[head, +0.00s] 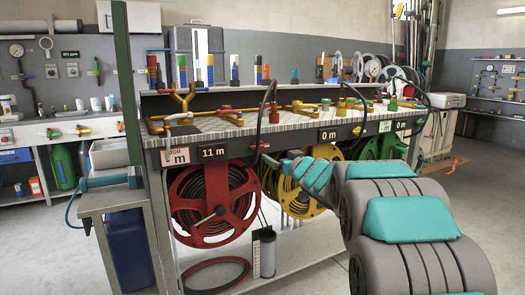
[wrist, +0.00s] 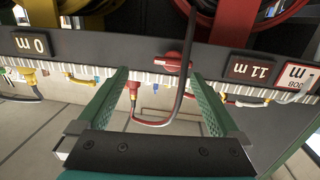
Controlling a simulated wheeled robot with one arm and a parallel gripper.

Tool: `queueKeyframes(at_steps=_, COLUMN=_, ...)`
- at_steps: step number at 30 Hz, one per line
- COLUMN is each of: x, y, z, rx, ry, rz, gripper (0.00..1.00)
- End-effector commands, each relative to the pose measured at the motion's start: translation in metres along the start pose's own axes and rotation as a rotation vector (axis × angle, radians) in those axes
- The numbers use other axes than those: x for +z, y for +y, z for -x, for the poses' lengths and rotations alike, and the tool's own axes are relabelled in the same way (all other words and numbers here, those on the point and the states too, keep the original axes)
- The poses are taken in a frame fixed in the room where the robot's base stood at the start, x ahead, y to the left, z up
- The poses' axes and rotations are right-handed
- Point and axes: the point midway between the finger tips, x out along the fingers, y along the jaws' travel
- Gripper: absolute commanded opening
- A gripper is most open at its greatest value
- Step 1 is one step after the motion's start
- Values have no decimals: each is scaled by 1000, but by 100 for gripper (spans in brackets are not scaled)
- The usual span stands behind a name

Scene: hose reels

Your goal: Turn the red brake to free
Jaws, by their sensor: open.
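The red brake (head: 260,146) is a small red handle on the dark front rail of the bench, between the "11 m" and "0 m" signs. In the wrist view, which is upside down, the red brake (wrist: 176,62) lies ahead of and between the fingertips, nearer the right one. My gripper (wrist: 160,76) is open and empty, with a green finger on each side. A dark hose passes close beside the brake. In the head view my gripper (head: 272,162) is small, just below and right of the brake. Contact cannot be told.
The red reel (head: 214,205) hangs under the bench, left of the brake; a yellow reel (head: 303,190) and a green reel (head: 377,150) hang to the right. Brass valves and pipes (head: 300,106) line the benchtop. A side table (head: 105,198) stands at left.

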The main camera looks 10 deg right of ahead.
Motion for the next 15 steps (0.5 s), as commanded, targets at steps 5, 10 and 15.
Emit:
queueKeyframes(at_steps=5, x=-5, y=-13, z=-14, rx=-88, ry=49, rz=-4, gripper=100)
queueKeyframes(at_steps=10, x=-6, y=-16, z=-26, rx=-99, ry=54, rz=-6, gripper=100)
queueKeyframes(at_steps=15, x=-8, y=-18, z=-50, rx=-99, ry=56, rz=-5, gripper=100)
